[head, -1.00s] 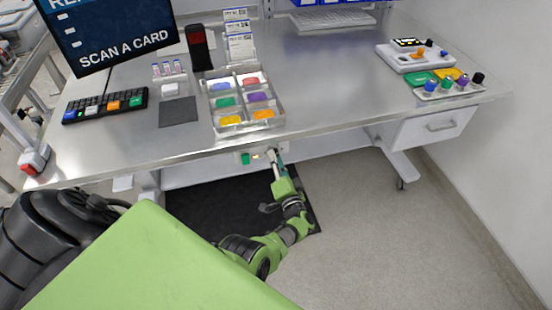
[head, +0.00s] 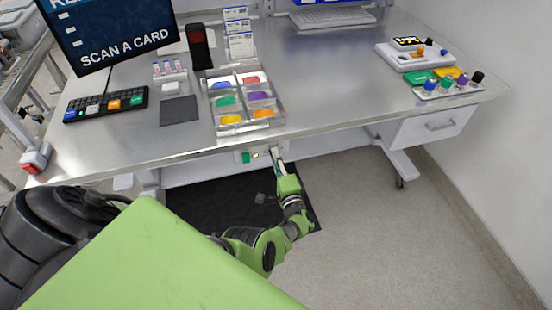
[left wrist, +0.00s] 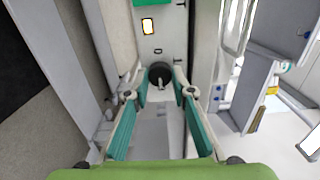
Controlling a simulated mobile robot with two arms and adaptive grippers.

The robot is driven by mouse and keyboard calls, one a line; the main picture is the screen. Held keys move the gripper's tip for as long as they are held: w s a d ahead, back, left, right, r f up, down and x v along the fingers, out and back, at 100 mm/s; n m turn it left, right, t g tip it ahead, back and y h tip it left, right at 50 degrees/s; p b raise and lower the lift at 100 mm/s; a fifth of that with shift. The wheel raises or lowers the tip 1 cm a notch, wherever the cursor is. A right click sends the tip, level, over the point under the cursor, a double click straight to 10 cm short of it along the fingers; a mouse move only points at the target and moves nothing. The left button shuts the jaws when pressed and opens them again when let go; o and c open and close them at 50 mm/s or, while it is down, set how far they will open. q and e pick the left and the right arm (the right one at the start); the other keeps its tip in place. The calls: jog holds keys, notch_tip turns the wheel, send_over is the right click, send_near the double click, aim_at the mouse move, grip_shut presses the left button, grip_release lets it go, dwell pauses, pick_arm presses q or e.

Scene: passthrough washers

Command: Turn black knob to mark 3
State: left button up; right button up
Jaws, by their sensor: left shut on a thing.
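A round black knob (left wrist: 160,72) sits on a pale panel, seen in the left wrist view. My left gripper (left wrist: 160,80) has its teal-padded fingers on both sides of the knob and is shut on it. In the head view my left gripper (head: 277,155) reaches up to the panel (head: 240,157) under the desk's front edge, and the knob is hidden there by the fingers. The knob's marks cannot be read. My right gripper is in neither view.
A green switch (head: 246,158) and a small lit switch (left wrist: 148,27) are on the same panel. The steel desk (head: 330,90) overhangs it. A drawer unit (head: 430,127) hangs below the desk.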

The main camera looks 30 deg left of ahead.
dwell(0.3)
pick_arm(q)
jog(key=o, duration=1.1)
jog(key=shift+w, duration=0.1)
jog(key=shift+o, duration=0.2)
